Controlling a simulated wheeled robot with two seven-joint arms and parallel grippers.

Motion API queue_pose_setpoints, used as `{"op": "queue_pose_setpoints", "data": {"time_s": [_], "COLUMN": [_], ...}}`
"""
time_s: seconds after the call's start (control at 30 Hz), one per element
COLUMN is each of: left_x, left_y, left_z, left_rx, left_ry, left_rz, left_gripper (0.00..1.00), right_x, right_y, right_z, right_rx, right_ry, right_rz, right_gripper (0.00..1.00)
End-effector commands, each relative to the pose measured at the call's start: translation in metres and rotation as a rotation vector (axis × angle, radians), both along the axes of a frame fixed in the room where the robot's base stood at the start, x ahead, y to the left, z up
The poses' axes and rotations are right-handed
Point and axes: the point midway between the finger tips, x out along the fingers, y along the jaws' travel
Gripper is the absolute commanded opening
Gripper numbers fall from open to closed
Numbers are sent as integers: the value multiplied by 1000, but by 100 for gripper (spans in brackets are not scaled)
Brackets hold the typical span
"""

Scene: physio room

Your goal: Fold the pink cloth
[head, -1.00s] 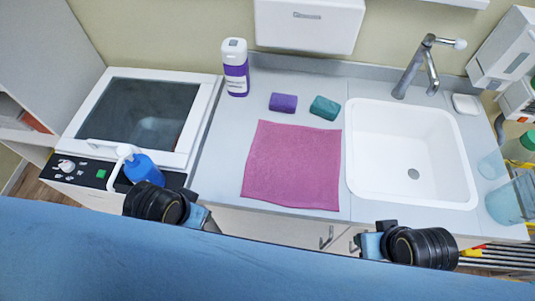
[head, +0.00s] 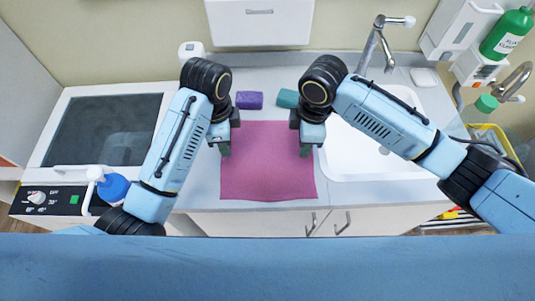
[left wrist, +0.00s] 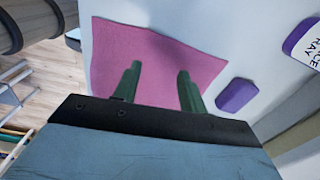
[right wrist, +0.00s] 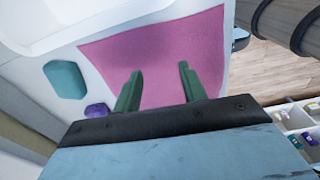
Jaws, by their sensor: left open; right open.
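The pink cloth (head: 266,170) lies flat and spread out on the counter, left of the sink. It also shows in the left wrist view (left wrist: 155,58) and in the right wrist view (right wrist: 165,55). My left gripper (head: 224,150) is open and empty above the cloth's left edge; its two fingers show apart in the left wrist view (left wrist: 158,80). My right gripper (head: 305,148) is open and empty above the cloth's right edge; its fingers show apart in the right wrist view (right wrist: 160,80). The cloth's far corners are partly hidden by my arms.
A purple block (head: 249,100) and a teal block (head: 288,98) lie behind the cloth. The white sink (head: 360,165) is to the right. A white-capped bottle (head: 190,50) is partly hidden.

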Motion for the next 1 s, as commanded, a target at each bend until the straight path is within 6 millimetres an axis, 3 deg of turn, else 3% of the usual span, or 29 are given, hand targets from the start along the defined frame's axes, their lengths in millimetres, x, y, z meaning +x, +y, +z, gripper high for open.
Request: {"op": "queue_pose_setpoints", "data": {"time_s": [0.2,0.7,1.0], "left_x": [10,10,10], "left_y": [-4,-4,-4], "left_z": [4,-63,-72], "left_rx": [21,20,21], "left_ry": [16,16,12], "left_rz": [-79,-78,-78], "left_gripper": [42,42,42], "right_x": [14,14,14], "right_y": [-13,-13,-13], "right_z": [1,-66,-75], "right_rx": [-51,-49,-49], "right_ry": [9,9,7], "right_rz": [31,31,32], "right_gripper": [42,42,42]}}
